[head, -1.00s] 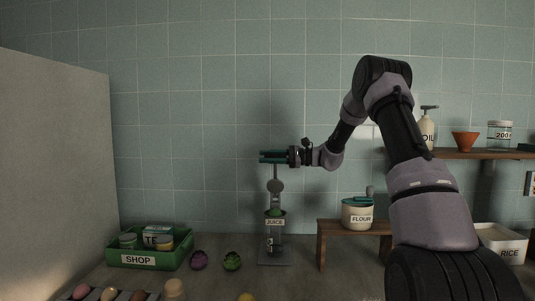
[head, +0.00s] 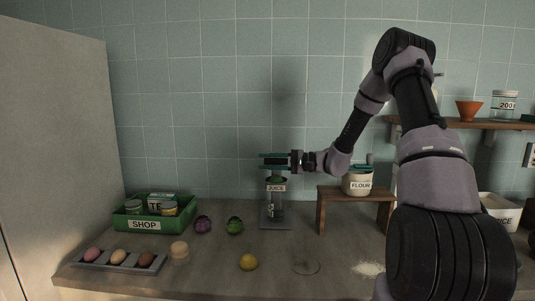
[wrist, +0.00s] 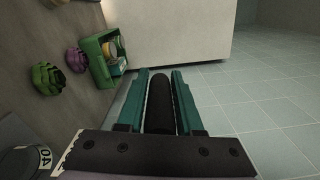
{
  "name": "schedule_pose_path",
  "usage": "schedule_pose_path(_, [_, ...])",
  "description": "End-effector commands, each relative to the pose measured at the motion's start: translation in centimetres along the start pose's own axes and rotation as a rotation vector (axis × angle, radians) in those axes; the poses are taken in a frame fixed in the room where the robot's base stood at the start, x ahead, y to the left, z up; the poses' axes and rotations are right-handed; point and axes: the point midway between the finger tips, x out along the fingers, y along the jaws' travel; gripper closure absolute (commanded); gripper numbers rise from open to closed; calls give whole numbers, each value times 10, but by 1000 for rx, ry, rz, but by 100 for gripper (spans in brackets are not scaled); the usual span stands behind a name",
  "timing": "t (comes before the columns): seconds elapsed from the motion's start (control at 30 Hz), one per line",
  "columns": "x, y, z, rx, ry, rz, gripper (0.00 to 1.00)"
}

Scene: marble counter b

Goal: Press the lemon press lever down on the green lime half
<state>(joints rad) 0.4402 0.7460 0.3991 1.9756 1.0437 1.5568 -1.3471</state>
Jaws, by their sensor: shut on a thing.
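My gripper (head: 266,161) is low over the press, pointing left. In the wrist view the teal fingers are shut on the dark round lever handle (wrist: 160,103), which lies lengthwise between them. The rest of the lever is mostly hidden behind the fingers.
A green SHOP crate (head: 180,222) with jars and purple and green artichoke-like items (head: 203,224) are to the left. A wooden stand (head: 356,194) with a FLOUR pot is to the right. A lemon (head: 248,262) and an egg tray (head: 120,260) are in front.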

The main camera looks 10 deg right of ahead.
Motion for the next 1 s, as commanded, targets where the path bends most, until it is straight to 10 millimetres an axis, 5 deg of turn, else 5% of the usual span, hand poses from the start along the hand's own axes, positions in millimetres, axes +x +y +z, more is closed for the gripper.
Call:
schedule_pose_path(0.67, [-1, 12, 0, 4, 2, 1, 100])
schedule_pose_path(0.7, [-1, 12, 0, 4, 2, 1, 50])
schedule_pose_path(0.73, [-1, 12, 0, 4, 2, 1, 38])
schedule_pose_path(1.0, [0, 12, 1, 3, 1, 0, 36])
